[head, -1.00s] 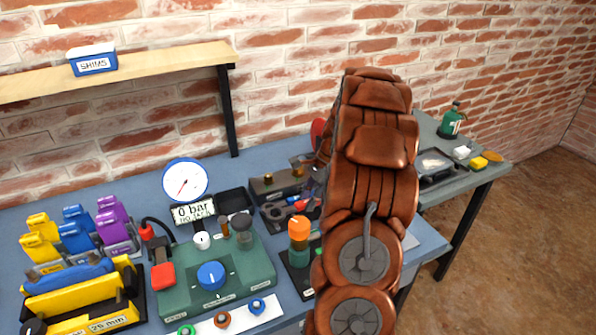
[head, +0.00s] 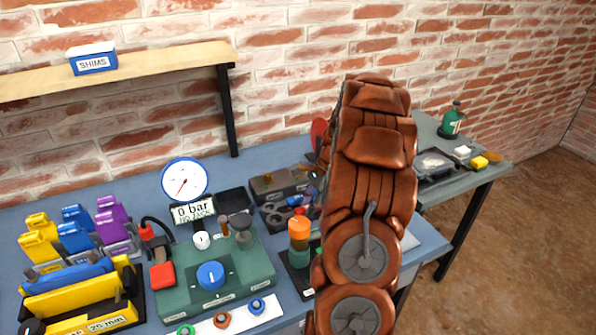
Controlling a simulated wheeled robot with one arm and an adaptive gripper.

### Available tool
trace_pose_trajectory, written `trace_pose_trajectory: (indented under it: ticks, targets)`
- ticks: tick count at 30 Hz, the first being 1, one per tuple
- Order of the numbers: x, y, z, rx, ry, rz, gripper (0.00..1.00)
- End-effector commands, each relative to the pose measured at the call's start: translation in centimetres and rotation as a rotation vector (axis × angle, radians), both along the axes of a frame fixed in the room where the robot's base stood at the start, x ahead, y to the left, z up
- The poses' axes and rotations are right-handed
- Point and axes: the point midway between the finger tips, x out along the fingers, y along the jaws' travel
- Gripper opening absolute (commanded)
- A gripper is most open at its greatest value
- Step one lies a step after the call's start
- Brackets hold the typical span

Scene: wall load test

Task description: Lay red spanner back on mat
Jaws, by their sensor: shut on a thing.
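My large copper-coloured arm fills the centre right of the head view and hides most of my gripper. Dark parts of my gripper (head: 314,158) show at the arm's left edge, above the back of the bench. It is shut, and its fingertips and the spanner's grip point are hidden. A red rounded piece (head: 318,133) stands up just above these parts; I cannot tell whether it belongs to the red spanner. A dark mat or tray (head: 270,222) lies below, partly covered by the arm. Small blue and red pieces show on it, too small to identify.
A green test unit (head: 175,304) with a gauge (head: 185,180) stands left of the mat. An orange-topped post (head: 299,230) is close in front. A brown-grey box (head: 280,184) sits behind. Yellow, blue and purple blocks fill the left; a shelf (head: 150,66) hangs above.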

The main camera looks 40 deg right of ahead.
Motion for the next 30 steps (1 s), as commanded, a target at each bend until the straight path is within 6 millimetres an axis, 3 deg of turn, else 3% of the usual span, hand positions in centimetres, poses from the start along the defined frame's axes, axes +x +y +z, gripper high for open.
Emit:
trace_pose_trajectory:
  ticks: [9, 10, 12, 18, 24, 30]
  targets:
    - [0.01, 0.0, -0.13, 0.0, -0.001, 0.0, 0.0]
    - [0.01, 0.0, -0.13, 0.0, -0.001, 0.0, 0.29]
    - [0.01, 0.0, -0.13, 0.0, -0.001, 0.0, 0.36]
    - [0.02, -0.02, -0.12, 0.0, -0.001, 0.0, 0.57]
    - [0.01, -0.01, -0.13, 0.0, -0.001, 0.0, 0.57]
    - [0.01, -0.01, -0.15, 0.0, -0.001, 0.0, 0.73]
